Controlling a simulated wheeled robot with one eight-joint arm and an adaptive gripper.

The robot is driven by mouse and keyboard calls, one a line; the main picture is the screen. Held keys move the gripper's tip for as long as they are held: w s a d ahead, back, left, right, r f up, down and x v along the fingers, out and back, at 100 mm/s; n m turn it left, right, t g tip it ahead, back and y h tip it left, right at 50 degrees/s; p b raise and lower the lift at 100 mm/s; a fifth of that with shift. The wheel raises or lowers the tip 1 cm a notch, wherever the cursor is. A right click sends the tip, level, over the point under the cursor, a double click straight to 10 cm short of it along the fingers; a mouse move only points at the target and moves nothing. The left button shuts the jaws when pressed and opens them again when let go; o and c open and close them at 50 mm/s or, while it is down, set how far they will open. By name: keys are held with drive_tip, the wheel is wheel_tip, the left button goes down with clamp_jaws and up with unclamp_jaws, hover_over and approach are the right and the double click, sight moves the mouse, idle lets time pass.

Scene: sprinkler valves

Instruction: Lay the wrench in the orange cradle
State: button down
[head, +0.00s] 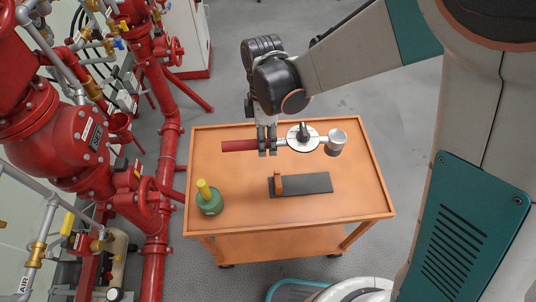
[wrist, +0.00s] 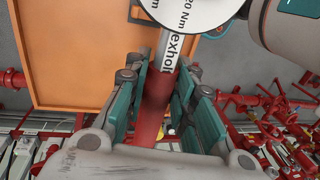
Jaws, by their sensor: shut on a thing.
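My gripper (head: 267,152) is shut on the wrench (head: 238,145), near where its red handle meets the grey shaft. The wrench lies across the picture, red handle to the left, round white dial and grey cylindrical head to the right. In the wrist view the red handle (wrist: 154,108) runs between the teal finger pads of my gripper (wrist: 166,88), with the dial at the top. The orange cradle (head: 279,184) is a small upright piece at the left end of a dark plate (head: 312,183). The wrench appears above the cart top, behind the cradle; its exact height is unclear.
The orange cart (head: 352,205) carries the plate and a green bottle with a yellow top (head: 209,197) at its front left. Red pipes and valves (head: 160,140) stand close on the left. The cart top's right and front right are clear.

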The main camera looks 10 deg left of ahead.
drive_tip(key=shift+s+f+b, duration=0.5)
drive_tip(key=shift+f+b, duration=0.05)
drive_tip(key=shift+b, duration=0.05)
wheel_tip(320, 180, down, 8)
drive_tip(key=b, duration=0.7)
drive_tip(key=shift+w+b, duration=0.15)
drive_tip(key=shift+b, duration=0.25)
drive_tip(key=shift+r, duration=0.15)
drive_tip(key=shift+f+b, duration=3.2)
drive_tip(key=shift+f, duration=0.95)
drive_tip(key=shift+f+b, duration=1.15)
drive_tip(key=c, duration=1.3)
unclamp_jaws()
drive_tip(key=r, duration=0.4)
drive_tip(key=w+r, duration=0.1)
drive_tip(key=r, duration=0.3)
drive_tip(key=w+r, duration=0.1)
drive_tip(key=r, duration=0.3)
drive_tip(key=shift+a, duration=0.4)
